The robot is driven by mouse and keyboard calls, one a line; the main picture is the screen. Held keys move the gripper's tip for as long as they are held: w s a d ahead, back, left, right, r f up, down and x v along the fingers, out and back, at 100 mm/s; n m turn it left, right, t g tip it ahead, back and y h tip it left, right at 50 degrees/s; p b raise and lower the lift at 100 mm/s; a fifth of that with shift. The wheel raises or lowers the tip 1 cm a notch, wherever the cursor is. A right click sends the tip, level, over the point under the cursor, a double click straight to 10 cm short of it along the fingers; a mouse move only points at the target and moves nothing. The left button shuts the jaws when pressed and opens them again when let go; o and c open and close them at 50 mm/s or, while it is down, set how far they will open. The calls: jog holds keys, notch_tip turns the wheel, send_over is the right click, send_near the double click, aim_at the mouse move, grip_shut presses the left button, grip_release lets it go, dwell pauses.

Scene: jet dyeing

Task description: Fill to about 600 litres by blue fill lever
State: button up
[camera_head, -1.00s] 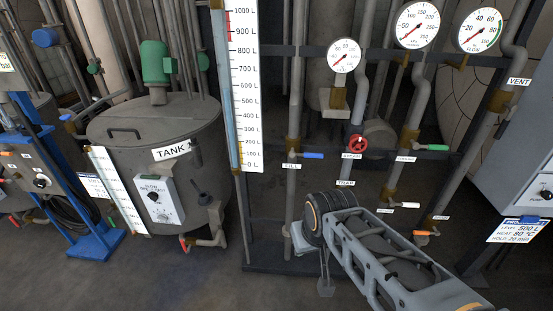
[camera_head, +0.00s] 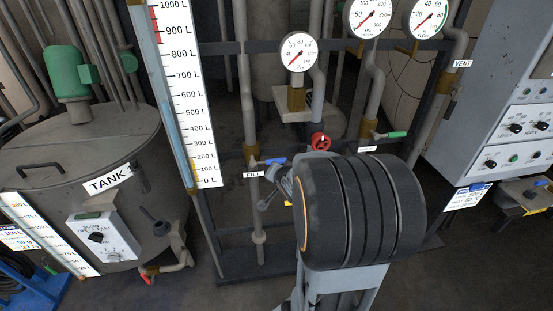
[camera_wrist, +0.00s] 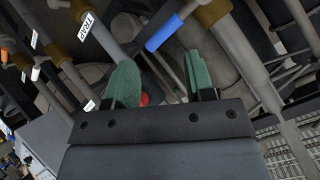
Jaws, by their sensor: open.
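The blue fill lever (camera_head: 272,161) sticks out to the right from the pipe at the FILL label (camera_head: 252,175). In the wrist view the blue lever (camera_wrist: 164,33) lies slanted just beyond the fingertips, near the gap between them. My gripper (camera_wrist: 160,63) is open with its two green fingers apart, and nothing is between them. In the head view my arm's black joint hides much of the gripper. The tall level scale (camera_head: 180,90), marked 0 to 1000 L, stands left of the lever. Its sight tube looks bluish; I cannot read a clear level.
A red handwheel (camera_head: 320,141) and a green lever (camera_head: 397,134) sit on pipes to the right. Round gauges (camera_head: 299,52) hang above. A grey tank (camera_head: 80,150) stands at left, a control cabinet (camera_head: 510,110) at right. Pipes crowd the lever.

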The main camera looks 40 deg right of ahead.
aim_at(277, 161)
jog(key=s+d+f+m+t+y+p, duration=0.1)
jog(key=s+d+f+m+t+y, duration=0.15)
jog(key=d+m+t, duration=0.35)
jog(key=shift+m+y, duration=0.35)
jog(key=shift+m, duration=0.45)
jog(key=w+f, duration=0.1)
jog(key=w, duration=0.3)
jog(key=w+f, duration=0.1)
jog(key=w, duration=0.4)
jog(key=w+d+f+p, duration=0.1)
jog(key=w, duration=0.4)
jog(key=shift+c, duration=0.4)
grip_shut()
jog(key=shift+d, duration=0.1)
